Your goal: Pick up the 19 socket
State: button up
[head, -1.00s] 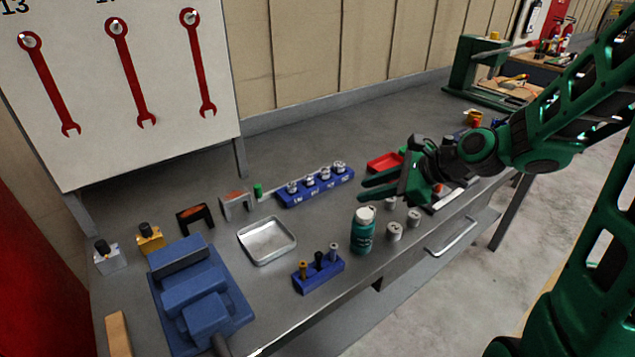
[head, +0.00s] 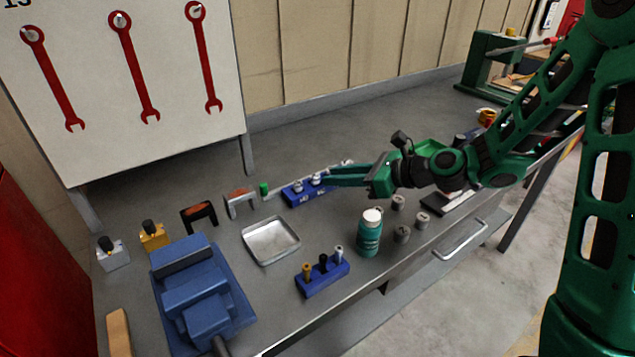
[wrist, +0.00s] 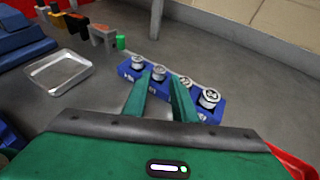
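The blue socket rail (head: 297,200) lies on the bench and holds several silver sockets in a row. In the wrist view the rail (wrist: 127,70) shows sockets at its left end (wrist: 138,61), at left of centre (wrist: 158,72), and at its right end (wrist: 208,97). The labels are too small to read, so I cannot tell which is the 19 socket. My gripper (head: 330,174) is open and empty. In the wrist view its two fingers (wrist: 160,82) reach over the rail's middle.
An empty metal tray (head: 271,262) lies to the left of the rail. A green-and-white bottle (head: 369,238), small grey cylinders (head: 401,233) and a blue bit holder (head: 322,281) stand near the front edge. A blue vise (head: 203,300) is at left. A red tray (wrist: 290,160) is at right.

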aim_at(318, 176)
jog(key=x, duration=0.5)
grip_shut()
jog(key=shift+w+r, duration=0.1)
